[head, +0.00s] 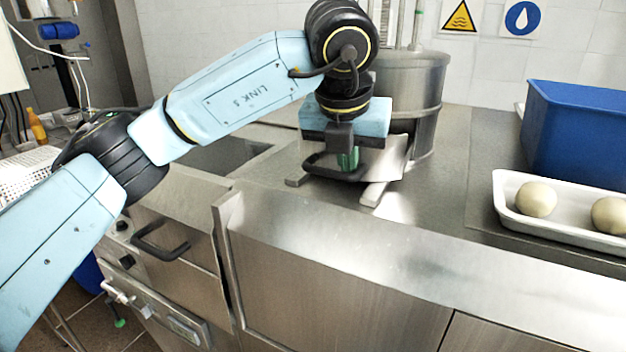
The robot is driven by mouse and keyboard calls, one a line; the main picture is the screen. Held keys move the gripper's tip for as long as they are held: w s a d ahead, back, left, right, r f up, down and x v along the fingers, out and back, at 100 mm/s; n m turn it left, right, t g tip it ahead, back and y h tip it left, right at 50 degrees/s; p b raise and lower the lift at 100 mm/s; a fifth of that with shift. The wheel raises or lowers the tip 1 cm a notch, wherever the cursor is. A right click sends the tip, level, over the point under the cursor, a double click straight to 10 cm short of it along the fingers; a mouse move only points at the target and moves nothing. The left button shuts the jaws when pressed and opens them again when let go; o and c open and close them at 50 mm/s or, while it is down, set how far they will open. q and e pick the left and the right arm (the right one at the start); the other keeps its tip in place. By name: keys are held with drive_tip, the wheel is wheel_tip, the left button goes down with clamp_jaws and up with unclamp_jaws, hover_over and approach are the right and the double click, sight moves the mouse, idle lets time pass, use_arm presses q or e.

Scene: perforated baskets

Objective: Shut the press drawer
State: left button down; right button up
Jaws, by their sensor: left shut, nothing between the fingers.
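The press drawer (390,160) shows as a bright metal piece with a black loop handle (335,172), low at the front of the round steel press (405,90) on the counter. It appears to stick out toward me. My left gripper (348,160) points down just over the handle, its fingers shut with nothing between them. I cannot tell whether the fingertips touch the handle. The gripper body and wrist hide much of the drawer and part of the press. My right gripper is not in view.
A white tray (510,216) with two pale round balls and a blue bin (580,135) stand at the right. A raised steel edge (330,225) runs along the counter front. Below left is a steel front panel with a black handle (160,242).

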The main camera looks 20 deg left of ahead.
use_arm(q)
drive_tip(key=w, duration=0.4)
drive_tip(key=shift+w+d+f, duration=0.1)
drive_tip(key=shift+w+d, duration=0.05)
drive_tip(key=shift+d, duration=0.05)
drive_tip(key=shift+w, duration=0.3)
drive_tip(key=shift+s, duration=0.1)
drive_tip(key=shift+p, duration=0.3)
